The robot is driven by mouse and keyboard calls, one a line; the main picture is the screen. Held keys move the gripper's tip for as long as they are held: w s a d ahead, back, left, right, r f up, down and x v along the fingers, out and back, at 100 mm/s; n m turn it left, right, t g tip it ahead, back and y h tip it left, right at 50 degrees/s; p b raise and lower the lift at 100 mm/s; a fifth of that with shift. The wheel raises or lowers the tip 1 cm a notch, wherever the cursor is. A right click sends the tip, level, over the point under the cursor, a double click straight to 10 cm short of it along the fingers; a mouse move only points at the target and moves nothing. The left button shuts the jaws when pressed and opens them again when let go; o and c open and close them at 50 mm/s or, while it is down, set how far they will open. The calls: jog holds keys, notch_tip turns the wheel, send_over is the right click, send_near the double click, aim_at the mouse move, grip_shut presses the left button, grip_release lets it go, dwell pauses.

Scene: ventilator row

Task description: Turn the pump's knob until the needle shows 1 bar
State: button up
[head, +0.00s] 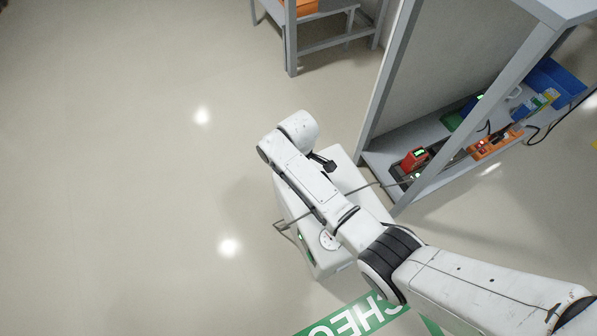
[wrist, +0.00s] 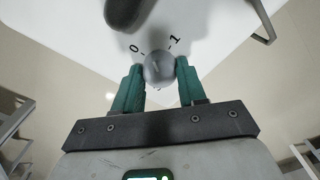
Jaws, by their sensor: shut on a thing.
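The pump is a white box (head: 345,178) standing on the floor under my arm in the head view. A small round dial (head: 328,240) shows on it, partly covered by my arm; its needle is too small to read. In the wrist view the pump's white face (wrist: 205,30) carries the marks 0 and 1 around a round grey knob (wrist: 158,68). My gripper (wrist: 158,70) has its two green fingers shut on the knob, one on each side. A dark rounded part (wrist: 124,12) stands above the knob.
A metal rack (head: 385,95) stands at the right, with a red device (head: 413,158), an orange device (head: 494,144) and a blue bin (head: 553,80). A table (head: 292,45) is at the back. A green lettered floor marking (head: 350,318) lies in front. The left floor is clear.

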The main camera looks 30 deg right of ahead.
jog(key=shift+r+m+p, duration=0.25)
jog(key=shift+m+p, duration=0.5)
jog(key=shift+m, duration=0.25)
jog(key=shift+f+m+p, duration=0.2)
jog(key=shift+m+p, duration=0.15)
jog(key=shift+m, duration=0.65)
jog(key=o, duration=1.1)
jog(key=shift+c, duration=0.2)
notch_tip(320, 180, up, 11)
jog(key=p, duration=0.5)
jog(key=shift+f, duration=0.15)
